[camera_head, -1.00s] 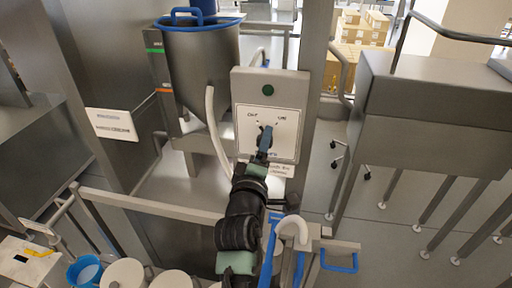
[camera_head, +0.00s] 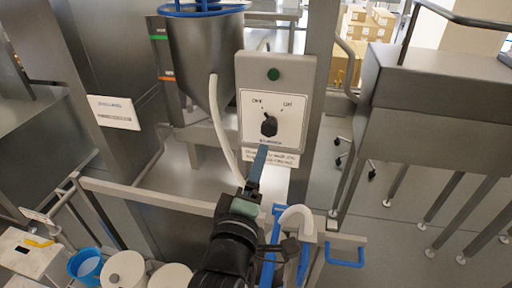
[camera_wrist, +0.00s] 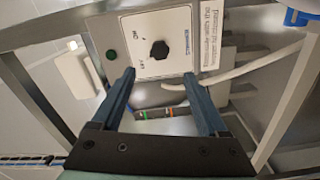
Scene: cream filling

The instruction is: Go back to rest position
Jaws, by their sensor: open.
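The control box (camera_head: 272,115) stands upright ahead, with a white plate marked OFF and ON, a black knob (camera_head: 269,126) and a green button (camera_head: 273,74) above it. The knob's pointer tilts up and to the left, toward the OFF side. My gripper (camera_head: 259,168) is below the knob and apart from it. In the wrist view the knob (camera_wrist: 159,50) shows beyond the two spread fingers of my gripper (camera_wrist: 164,82), with nothing between them.
A steel hopper (camera_head: 205,60) with a blue rim stands left of the box, with a white hose (camera_head: 220,130). A rail (camera_head: 150,198) crosses in front. A blue bucket (camera_head: 86,265) and white tubs (camera_head: 124,268) are at lower left. A steel cabinet (camera_head: 440,100) stands right.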

